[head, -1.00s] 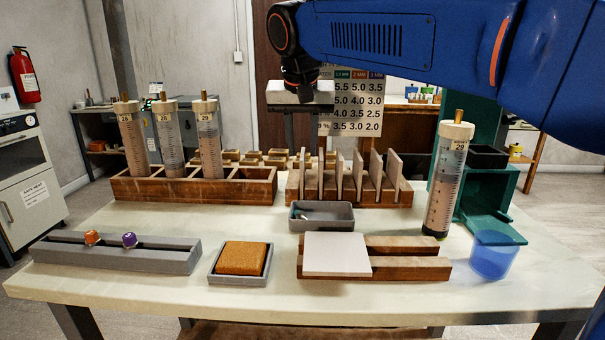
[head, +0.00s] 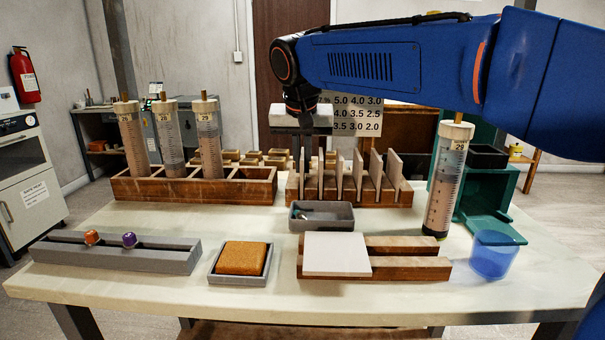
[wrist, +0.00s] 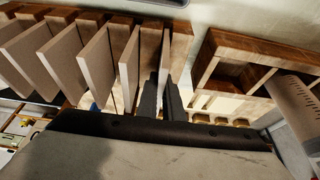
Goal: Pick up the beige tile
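Several thin beige tiles stand upright in the slots of a wooden rack (head: 350,197). The leftmost beige tile (head: 302,180) is partly hidden in the head view; in the wrist view it is the rightmost tile (wrist: 165,52), seen nearly edge-on. My gripper (head: 302,153) points down above the rack's left end. In the wrist view its two dark fingers (wrist: 161,95) are a small gap apart, with this tile lined up with the gap. I cannot tell whether they touch it. A paler flat tile (head: 337,254) lies on a grooved wooden block (head: 410,262).
A wooden rack with three labelled tubes (head: 195,187) stands close to the left. A grey tray (head: 321,222) sits in front of the tile rack. A tube (head: 447,180) and blue cup (head: 491,258) stand at right. A sponge dish (head: 240,276) is front centre.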

